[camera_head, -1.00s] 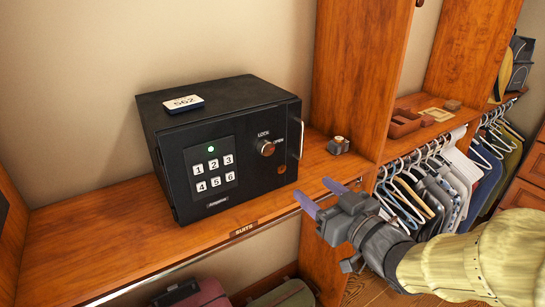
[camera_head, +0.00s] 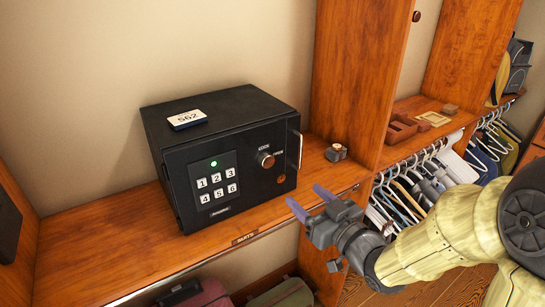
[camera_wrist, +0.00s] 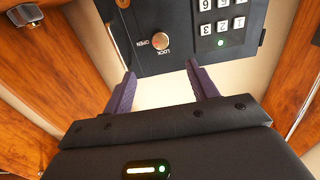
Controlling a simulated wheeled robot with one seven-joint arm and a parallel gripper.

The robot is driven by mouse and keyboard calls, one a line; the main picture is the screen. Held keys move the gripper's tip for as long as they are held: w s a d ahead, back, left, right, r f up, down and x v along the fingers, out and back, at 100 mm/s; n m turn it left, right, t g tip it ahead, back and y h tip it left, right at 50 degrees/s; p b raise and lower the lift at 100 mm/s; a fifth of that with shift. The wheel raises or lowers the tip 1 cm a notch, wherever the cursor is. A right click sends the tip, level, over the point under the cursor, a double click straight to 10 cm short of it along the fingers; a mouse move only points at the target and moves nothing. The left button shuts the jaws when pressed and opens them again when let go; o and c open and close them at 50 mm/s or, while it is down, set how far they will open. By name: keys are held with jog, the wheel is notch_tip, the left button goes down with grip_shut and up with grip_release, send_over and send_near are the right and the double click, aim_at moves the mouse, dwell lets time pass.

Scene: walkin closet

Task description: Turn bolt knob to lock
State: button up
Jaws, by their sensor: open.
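A black safe (camera_head: 240,188) stands on the wooden shelf, its door facing me. Its round bolt knob (camera_head: 265,159) is on the right part of the door, by the LOCK and OPEN marks. The knob also shows in the wrist view (camera_wrist: 160,41), upside down, with LOCK below it and OPEN to its left. A keypad (camera_head: 217,186) with a lit green light is left of the knob. My gripper (camera_head: 308,203) is open and empty, in front of the shelf's edge, right of and below the knob, apart from the safe. In the wrist view its purple fingers (camera_wrist: 160,84) point toward the door.
A numbered tag (camera_head: 187,119) lies on top of the safe. A vertical handle (camera_head: 298,150) stands out at the door's right edge. A small metal object (camera_head: 336,153) sits on the shelf to the right. Hangers with clothes hang farther right. Shelf in front of the safe is clear.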

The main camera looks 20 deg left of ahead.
aim_at(269, 163)
jog(key=p+x, duration=0.5)
jog(key=x, duration=1)
jog(key=shift+p, duration=0.3)
jog(key=c, duration=1)
